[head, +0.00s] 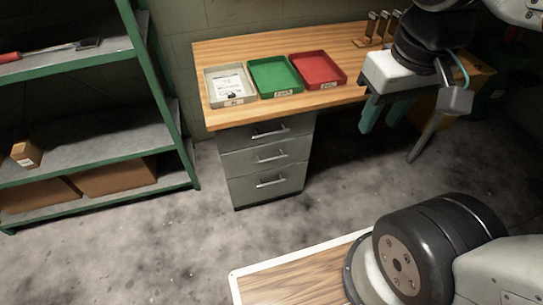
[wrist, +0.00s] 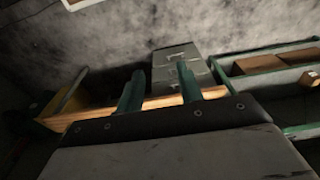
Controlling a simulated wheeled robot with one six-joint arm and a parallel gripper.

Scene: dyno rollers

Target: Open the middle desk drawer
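The grey drawer unit (head: 265,165) stands under the left end of the wooden desk (head: 222,115). Its three drawers are stacked and all look shut. The middle drawer (head: 250,162) has a silver bar handle (head: 271,158). My gripper (head: 377,125) is in the air to the right of the drawer unit, in front of the desk, with its green fingers pointing down. In the wrist view, the fingers of my gripper (wrist: 158,82) are apart with nothing between them. The drawer unit also shows in the wrist view (wrist: 172,62), partly behind one finger.
Grey, green and red trays (head: 318,83) sit on the desk. A green-framed shelf (head: 95,145) with cardboard boxes stands at the left. The concrete floor (head: 180,240) before the drawers is clear. A wood-topped surface (head: 300,280) is at the bottom.

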